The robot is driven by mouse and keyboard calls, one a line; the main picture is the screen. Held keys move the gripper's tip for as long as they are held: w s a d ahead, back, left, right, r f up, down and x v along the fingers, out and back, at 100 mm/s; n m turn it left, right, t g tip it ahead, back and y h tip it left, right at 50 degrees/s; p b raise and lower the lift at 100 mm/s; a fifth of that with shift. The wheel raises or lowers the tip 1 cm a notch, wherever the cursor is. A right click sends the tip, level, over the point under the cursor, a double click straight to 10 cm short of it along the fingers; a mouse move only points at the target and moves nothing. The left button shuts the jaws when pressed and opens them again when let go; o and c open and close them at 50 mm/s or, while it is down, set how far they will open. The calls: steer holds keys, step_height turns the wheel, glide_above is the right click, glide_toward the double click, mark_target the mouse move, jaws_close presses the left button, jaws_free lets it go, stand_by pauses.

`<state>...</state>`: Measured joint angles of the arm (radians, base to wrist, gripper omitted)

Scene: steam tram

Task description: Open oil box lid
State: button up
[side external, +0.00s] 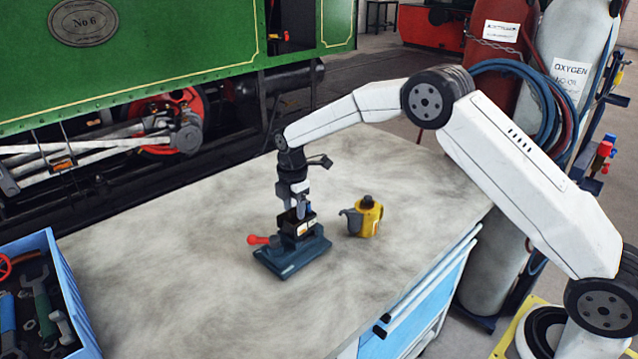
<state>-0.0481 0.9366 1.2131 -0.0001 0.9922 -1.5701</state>
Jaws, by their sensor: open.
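A dark blue-grey box-like piece (290,258), apparently the oil box, sits on the workbench near its middle. A red-knobbed handle (260,240) sticks out from its left side. My gripper (300,222) points straight down directly over this piece, with its fingers close to its top. The gripper is open. The gripper body hides part of the top, so I cannot tell whether the fingers touch it or how the lid sits.
A yellow oil can (366,218) with a grey spout stands just right of the box. A blue tool tray (62,285) is at the left edge. The green steam tram (180,50) stands behind the bench (180,262). Gas cylinders (572,50) stand at the right.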

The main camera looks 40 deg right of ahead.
jaws_close()
stand_by(1.3)
